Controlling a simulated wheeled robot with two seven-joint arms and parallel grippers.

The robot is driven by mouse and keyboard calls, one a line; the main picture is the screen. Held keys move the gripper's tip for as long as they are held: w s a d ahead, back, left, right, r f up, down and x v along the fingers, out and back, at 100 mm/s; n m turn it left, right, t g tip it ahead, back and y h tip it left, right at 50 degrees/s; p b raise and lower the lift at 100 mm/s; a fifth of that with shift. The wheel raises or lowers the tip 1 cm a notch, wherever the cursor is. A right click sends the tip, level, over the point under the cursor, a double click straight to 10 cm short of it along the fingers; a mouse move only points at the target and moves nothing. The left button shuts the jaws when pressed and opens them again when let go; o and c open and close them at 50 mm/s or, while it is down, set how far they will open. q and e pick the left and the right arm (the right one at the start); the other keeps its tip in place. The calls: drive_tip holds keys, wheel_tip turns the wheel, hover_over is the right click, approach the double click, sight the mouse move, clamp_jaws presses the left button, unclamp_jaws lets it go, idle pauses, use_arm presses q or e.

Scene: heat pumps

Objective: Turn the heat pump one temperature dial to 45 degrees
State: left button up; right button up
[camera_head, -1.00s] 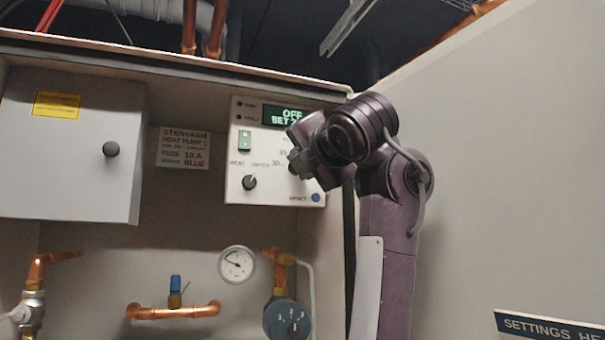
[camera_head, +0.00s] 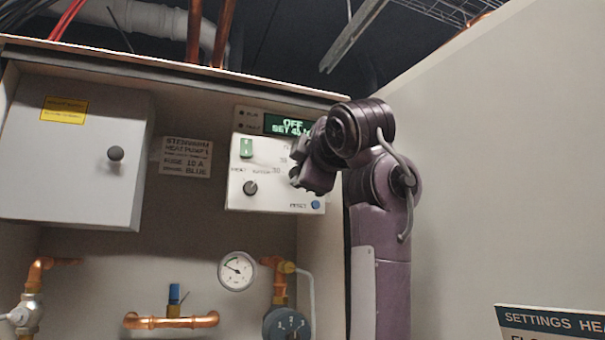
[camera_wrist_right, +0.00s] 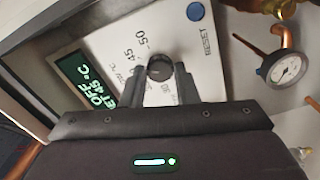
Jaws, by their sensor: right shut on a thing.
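The temperature dial (camera_wrist_right: 159,67) is a dark round knob on the white control panel. In the right wrist view it sits between both fingers of my right gripper (camera_wrist_right: 160,76), which is shut on it. Printed marks 45 and 50 show beside the dial. The green display (camera_wrist_right: 88,80) reads OFF and SET 45 °C. In the head view the display (camera_head: 288,125) is partly covered by my right gripper (camera_head: 308,177), which also hides the dial there. My left gripper is in neither view.
The panel also has a green switch (camera_head: 246,147), a second dark knob (camera_head: 250,187) and a blue reset button (camera_head: 316,205). A grey box door (camera_head: 72,160) is at left.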

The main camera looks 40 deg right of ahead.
drive_tip(key=shift+f+m, duration=0.1)
drive_tip(key=shift+m, duration=1)
drive_tip(key=o, duration=1)
drive_tip(key=shift+c, duration=0.2)
drive_tip(key=b+v, duration=0.4)
drive_tip(key=v, duration=0.4)
